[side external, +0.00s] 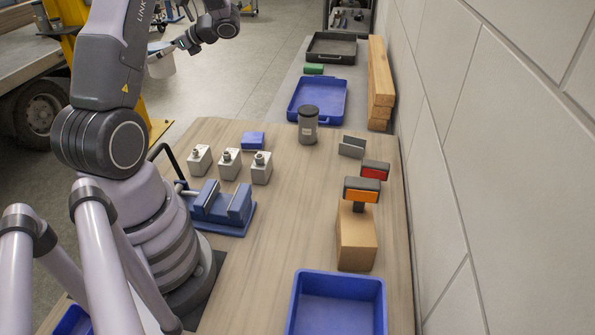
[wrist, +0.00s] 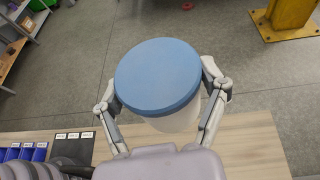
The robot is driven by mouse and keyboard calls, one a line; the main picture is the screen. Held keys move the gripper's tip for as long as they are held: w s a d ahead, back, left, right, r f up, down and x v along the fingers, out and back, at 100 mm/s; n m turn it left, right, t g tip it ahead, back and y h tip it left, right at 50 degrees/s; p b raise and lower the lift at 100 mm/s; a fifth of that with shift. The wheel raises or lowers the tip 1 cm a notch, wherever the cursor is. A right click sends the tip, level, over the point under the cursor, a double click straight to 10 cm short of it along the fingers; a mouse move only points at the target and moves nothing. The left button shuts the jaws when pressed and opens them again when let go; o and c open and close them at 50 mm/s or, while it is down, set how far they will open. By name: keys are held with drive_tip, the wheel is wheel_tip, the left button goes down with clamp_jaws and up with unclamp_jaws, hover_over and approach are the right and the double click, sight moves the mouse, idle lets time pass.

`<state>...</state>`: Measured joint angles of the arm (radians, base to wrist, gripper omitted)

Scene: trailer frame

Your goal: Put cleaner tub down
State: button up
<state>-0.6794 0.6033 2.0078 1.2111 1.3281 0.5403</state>
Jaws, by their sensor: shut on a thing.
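The cleaner tub (wrist: 157,76) is a white round tub with a flat blue lid, and it fills the middle of the wrist view. My gripper (wrist: 160,88) is shut on it, with one finger on each side of the tub. In the side view the tub (side external: 160,65) hangs in the air at the upper left, and my gripper (side external: 180,43) reaches it from the right. It looks roughly upright and is above the level of the table. Its underside is hidden in the wrist view.
Blue trays (side external: 318,98) stand at the far end and front (side external: 337,300). The middle is clear.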

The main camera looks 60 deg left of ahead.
drive_tip(key=s+d+f+n+h, duration=0.1)
drive_tip(key=d+f+n+h, duration=0.1)
drive_tip(key=d+n+h, duration=0.65)
drive_tip(key=s+d+f+n+h, duration=0.2)
drive_tip(key=d+n+h, duration=0.5)
drive_tip(key=d+h, duration=0.25)
drive_tip(key=w+d+r+n+t+h, duration=0.2)
drive_tip(key=w+d+r+n+t, duration=0.2)
drive_tip(key=w+d+n+t, duration=0.3)
drive_tip(key=w+d+r+n+t+h, duration=0.1)
drive_tip(key=w+d+r+n+t, duration=0.45)
drive_tip(key=w+n+t, duration=0.3)
wheel_tip(320, 180, down, 18)
drive_tip(key=w+f, duration=0.3)
drive_tip(key=w, duration=0.1)
drive_tip(key=w+a+f, duration=0.1)
drive_tip(key=w+f, duration=0.2)
drive_tip(key=w, duration=0.1)
drive_tip(key=w+a+f, duration=0.1)
drive_tip(key=w+f, duration=0.2)
drive_tip(key=w, duration=0.2)
drive_tip(key=shift+a+f, duration=0.2)
drive_tip(key=shift+f, duration=0.1)
drive_tip(key=shift+w+f, duration=0.2)
drive_tip(key=shift+w, duration=0.05)
drive_tip(key=shift+w+a+f, duration=0.1)
drive_tip(key=shift+w+f, duration=0.05)
drive_tip(key=shift+f, duration=0.8)
drive_tip(key=shift+w+f, duration=0.1)
drive_tip(key=shift+f, duration=0.8)
